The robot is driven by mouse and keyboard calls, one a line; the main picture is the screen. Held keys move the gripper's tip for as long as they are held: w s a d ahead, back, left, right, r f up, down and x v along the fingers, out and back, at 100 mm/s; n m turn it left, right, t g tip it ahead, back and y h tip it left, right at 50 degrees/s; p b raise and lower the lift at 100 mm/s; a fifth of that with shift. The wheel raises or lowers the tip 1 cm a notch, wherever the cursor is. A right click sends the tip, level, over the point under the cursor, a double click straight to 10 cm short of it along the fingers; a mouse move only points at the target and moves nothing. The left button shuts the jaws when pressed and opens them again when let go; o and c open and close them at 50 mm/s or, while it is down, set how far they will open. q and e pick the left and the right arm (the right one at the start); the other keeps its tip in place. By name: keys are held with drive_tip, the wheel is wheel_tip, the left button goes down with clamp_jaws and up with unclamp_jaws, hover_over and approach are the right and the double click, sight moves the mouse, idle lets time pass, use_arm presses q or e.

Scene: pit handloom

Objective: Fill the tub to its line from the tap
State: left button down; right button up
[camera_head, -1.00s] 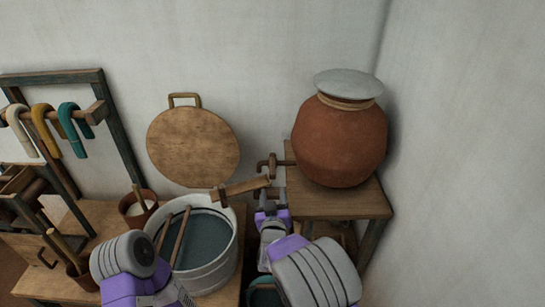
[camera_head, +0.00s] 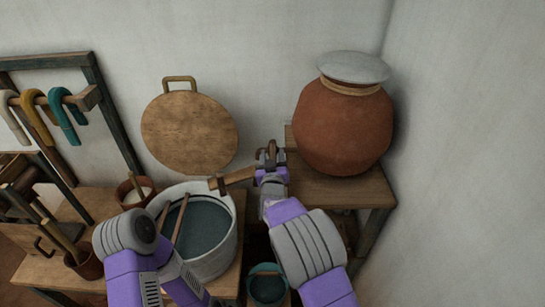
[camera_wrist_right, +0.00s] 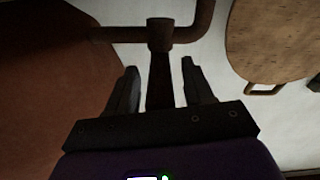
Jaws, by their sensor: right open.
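The pale round tub (camera_head: 226,250) stands on a low table, with dark water in it and two wooden sticks leaning across it. I cannot make out its fill line. The brown tap (camera_head: 272,146) comes from the clay pot's side. In the right wrist view, its pipe crosses the top and its lever (camera_wrist_right: 159,80) hangs between the fingers. My right gripper (camera_head: 271,163) is at the tap, its fingers (camera_wrist_right: 160,85) open on either side of the lever, apart from it. A wooden spout (camera_head: 234,178) slants from near the tap to the tub's rim. My left gripper is not visible.
The clay pot (camera_head: 343,130) with a grey lid stands on a wooden stand (camera_head: 340,192) at right. A teal bucket (camera_head: 267,286) is below my right arm. A round wooden lid (camera_head: 190,132) hangs on the wall. Small pots and a hank rack (camera_head: 85,98) are at left.

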clamp_jaws()
idle(0.3)
drive_tip(key=shift+d, duration=0.1)
